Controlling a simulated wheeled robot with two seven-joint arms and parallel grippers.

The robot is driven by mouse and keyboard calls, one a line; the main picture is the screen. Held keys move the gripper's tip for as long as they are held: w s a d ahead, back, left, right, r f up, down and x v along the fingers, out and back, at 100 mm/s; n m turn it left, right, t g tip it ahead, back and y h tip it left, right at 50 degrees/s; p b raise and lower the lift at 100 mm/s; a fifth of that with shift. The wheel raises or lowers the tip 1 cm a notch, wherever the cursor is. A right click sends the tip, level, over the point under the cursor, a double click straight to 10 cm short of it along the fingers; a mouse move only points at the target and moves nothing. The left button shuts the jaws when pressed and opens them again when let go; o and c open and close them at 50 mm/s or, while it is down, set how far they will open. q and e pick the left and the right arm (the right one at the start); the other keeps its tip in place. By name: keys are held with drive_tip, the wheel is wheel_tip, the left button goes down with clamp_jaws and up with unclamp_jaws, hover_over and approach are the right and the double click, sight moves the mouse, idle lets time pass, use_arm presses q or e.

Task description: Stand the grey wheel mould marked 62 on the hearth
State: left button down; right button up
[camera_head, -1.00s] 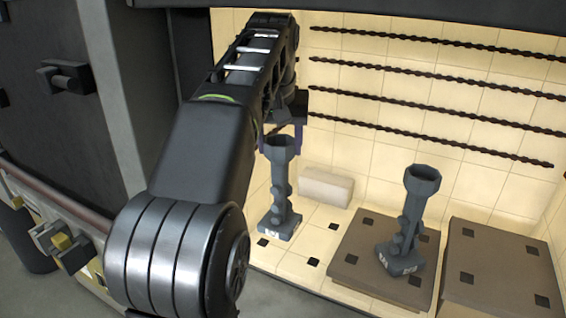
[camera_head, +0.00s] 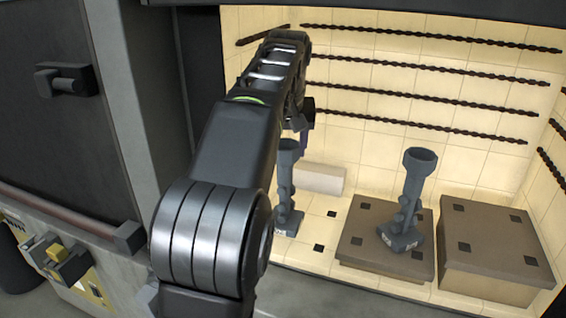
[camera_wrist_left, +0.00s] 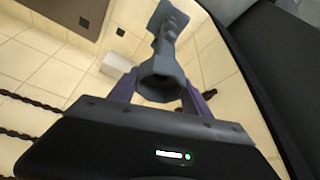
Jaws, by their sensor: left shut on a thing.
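A tall grey mould (camera_head: 287,185) hangs upright in my left gripper (camera_head: 303,140) over the pale tiled floor of the hearth (camera_head: 305,258), left of the brown slabs. I cannot tell whether its base touches the tiles. In the left wrist view the purple fingers of my left gripper (camera_wrist_left: 160,92) are shut on either side of this grey mould (camera_wrist_left: 165,50), near its flared cup. A small white label shows at its foot, but its number is too small to read. My right gripper is out of view.
A similar grey mould (camera_head: 405,200) stands on the low brown slab (camera_head: 355,240). A taller brown block (camera_head: 490,240) to the right is bare. A pale brick (camera_head: 322,179) lies behind the held mould. Dark twisted rods (camera_head: 430,70) line the back wall.

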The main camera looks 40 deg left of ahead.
sight(283, 162)
use_arm(q)
drive_tip(key=shift+w, duration=0.25)
drive_tip(key=shift+s+a+f, duration=0.1)
drive_tip(key=shift+s+f, duration=0.05)
drive_tip(key=shift+s, duration=0.2)
wheel_tip(283, 162, down, 4)
drive_tip(key=shift+r+b, duration=0.2)
drive_tip(key=shift+b, duration=0.25)
drive_tip(key=shift+r, duration=0.1)
drive_tip(key=shift+w+a, duration=0.3)
drive_tip(key=shift+s+d, duration=0.2)
drive_tip(key=shift+s, duration=0.05)
drive_tip(key=c, duration=0.9)
unclamp_jaws()
drive_tip(key=shift+f, duration=0.25)
drive_tip(key=shift+c, duration=0.2)
drive_tip(key=o, duration=0.5)
drive_tip(key=shift+c, duration=0.2)
